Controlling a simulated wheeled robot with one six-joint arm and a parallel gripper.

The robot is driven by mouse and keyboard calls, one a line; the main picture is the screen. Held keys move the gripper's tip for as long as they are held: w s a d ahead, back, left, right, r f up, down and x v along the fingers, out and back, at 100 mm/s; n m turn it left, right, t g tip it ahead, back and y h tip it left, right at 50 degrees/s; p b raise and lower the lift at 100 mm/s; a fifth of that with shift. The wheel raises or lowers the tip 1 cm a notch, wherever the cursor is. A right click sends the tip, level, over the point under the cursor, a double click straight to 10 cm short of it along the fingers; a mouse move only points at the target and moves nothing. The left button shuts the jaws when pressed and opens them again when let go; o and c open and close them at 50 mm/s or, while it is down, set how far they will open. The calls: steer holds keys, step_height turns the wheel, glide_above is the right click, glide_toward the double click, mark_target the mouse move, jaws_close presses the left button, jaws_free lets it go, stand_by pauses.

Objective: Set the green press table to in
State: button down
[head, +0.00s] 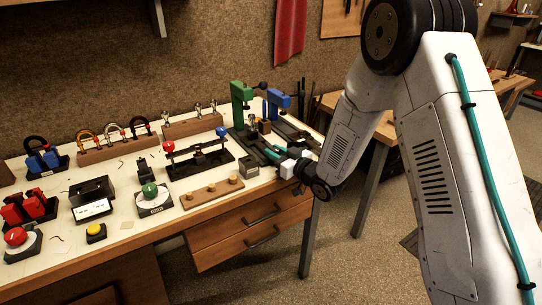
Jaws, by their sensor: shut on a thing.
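The green press (241,95) stands at the right end of the workbench, its upright and arm green, with a dark base running toward the bench's front edge. My gripper (267,150) comes in from the right, low over this base, with teal fingers pointing to the left. It is shut on what seems to be the green press table, in front of the green upright. The fingers and the small size hide most of the table, so its exact place along the base is hard to tell.
A blue press (279,99) stands close on the right of the green one. A grey block (250,165) sits beside my fingers. A rack with red and blue knobs (200,160) and a wooden strip (212,192) lie to the left. Drawers (250,230) are below.

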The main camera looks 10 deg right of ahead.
steer(key=c, duration=1.2)
jaws_free()
steer(key=shift+a, duration=0.1)
steer(key=v, duration=0.8)
